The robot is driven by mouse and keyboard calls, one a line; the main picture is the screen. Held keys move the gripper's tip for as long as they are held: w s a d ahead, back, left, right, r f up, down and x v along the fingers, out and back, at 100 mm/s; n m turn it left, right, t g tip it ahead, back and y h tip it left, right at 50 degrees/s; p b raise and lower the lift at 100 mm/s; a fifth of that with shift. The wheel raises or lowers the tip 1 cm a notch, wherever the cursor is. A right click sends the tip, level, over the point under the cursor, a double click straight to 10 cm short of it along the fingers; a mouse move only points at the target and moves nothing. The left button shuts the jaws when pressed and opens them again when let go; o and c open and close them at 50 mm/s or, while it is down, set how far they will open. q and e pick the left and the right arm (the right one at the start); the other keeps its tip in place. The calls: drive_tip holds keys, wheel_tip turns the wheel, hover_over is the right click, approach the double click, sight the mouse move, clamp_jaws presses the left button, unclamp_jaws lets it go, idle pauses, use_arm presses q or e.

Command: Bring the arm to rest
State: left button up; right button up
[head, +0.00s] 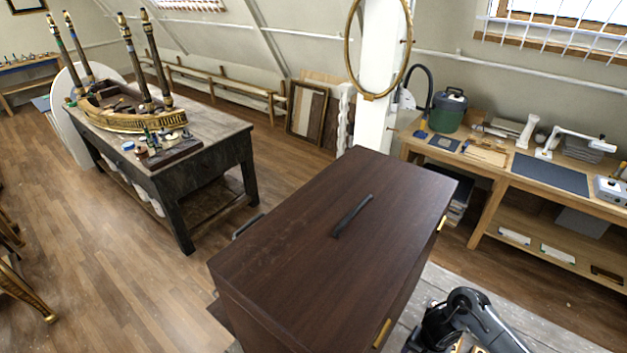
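A part of my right arm, black and grey, shows at the bottom right of the head view, beside the right side of a dark brown wooden cabinet (290,255). The arm bends there and runs out of the bottom of the picture. I cannot make out the fingers of my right gripper. My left arm and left gripper are not in view. A slim dark bar (352,216) lies on the cabinet top; I cannot tell whether it is loose or fixed. Nothing of mine touches it.
Brass pulls (441,222) are on the cabinet's right side. A dark worktable (215,140) with a gilt piece (130,118) on it stands at left. A wooden bench (480,165) with a green canister (449,110) and tools runs along the right. Wooden floor (120,260) lies clear at left.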

drive_tip(key=s+d+r+m+h, duration=0.1)
drive_tip(key=s+d+r+h, duration=0.1)
drive_tip(key=d, duration=0.9)
drive_tip(key=s+d+r+m+h, duration=0.1)
drive_tip(key=s+d+r, duration=0.1)
drive_tip(key=d, duration=0.8)
drive_tip(key=a+f+n+t+h, duration=0.1)
drive_tip(key=a+f+n+t, duration=0.1)
drive_tip(key=a+n+t, duration=0.55)
drive_tip(key=s+a+r+n+g+h, duration=0.1)
drive_tip(key=s+a+r+n, duration=0.2)
drive_tip(key=s+r+n, duration=0.35)
drive_tip(key=s+a+r+n+g+h, duration=0.1)
drive_tip(key=s+a+r+n, duration=0.35)
drive_tip(key=s, duration=0.35)
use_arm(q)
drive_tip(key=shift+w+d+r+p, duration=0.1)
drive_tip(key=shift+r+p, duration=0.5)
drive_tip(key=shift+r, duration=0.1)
use_arm(e)
drive_tip(key=s+a+m+g+y, duration=0.1)
drive_tip(key=a+m+y, duration=0.2)
drive_tip(key=a, duration=0.4)
drive_tip(key=s+a+f+m+g+y, duration=0.1)
drive_tip(key=a+m+y, duration=0.2)
drive_tip(key=a, duration=0.4)
drive_tip(key=shift+s+a, duration=0.3)
drive_tip(key=shift+a, duration=0.05)
